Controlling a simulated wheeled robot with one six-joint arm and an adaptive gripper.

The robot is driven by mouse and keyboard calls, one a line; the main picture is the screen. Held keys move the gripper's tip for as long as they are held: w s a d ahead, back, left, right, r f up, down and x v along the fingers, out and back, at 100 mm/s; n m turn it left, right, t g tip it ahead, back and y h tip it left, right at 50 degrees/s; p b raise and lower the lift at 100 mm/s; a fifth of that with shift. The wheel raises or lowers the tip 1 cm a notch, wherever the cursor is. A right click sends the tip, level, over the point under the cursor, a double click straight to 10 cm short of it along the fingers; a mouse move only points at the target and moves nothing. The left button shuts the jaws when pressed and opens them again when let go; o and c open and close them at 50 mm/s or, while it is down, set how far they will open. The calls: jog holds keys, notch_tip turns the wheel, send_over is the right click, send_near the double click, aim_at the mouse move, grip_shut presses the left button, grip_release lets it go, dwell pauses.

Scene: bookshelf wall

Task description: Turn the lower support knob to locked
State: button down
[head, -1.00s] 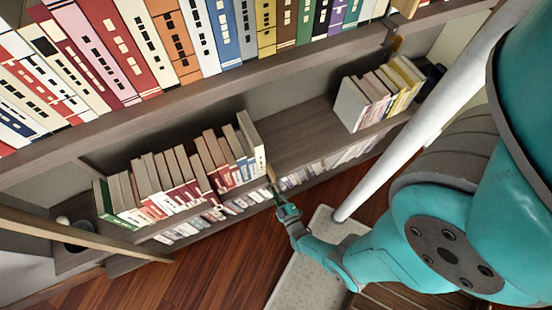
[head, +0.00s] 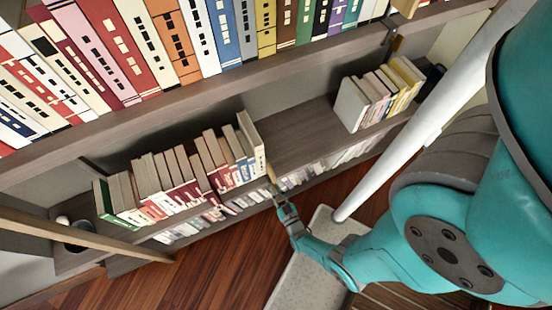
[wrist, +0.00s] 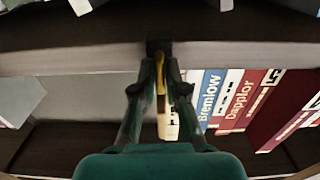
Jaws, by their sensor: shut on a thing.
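The lower support knob (wrist: 160,78) is a narrow brass-yellow lever hanging from a dark mount (wrist: 158,47) on the front edge of a shelf. In the wrist view my gripper (wrist: 160,68) has one finger on each side of it, shut on it. Its lower end shows between the fingers. In the head view my gripper (head: 276,193) is at the lower shelf's front edge, just right of the row of books. The knob is very small there and mostly hidden, so its exact angle is hard to tell.
Another brass lever (head: 397,44) hangs under the upper shelf (head: 250,83). Books (head: 180,175) stand left of my gripper on the lower shelf (head: 300,135), with more books (head: 380,92) farther right. A white pole (head: 400,150) slants beside my arm. Wood floor (head: 215,265) lies below.

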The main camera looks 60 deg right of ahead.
dwell(0.5)
jog(key=c, duration=1.2)
grip_release()
jog(key=shift+c, duration=0.2)
jog(key=v, duration=0.7)
jog(key=shift+s+a, duration=0.1)
jog(key=shift+s, duration=0.1)
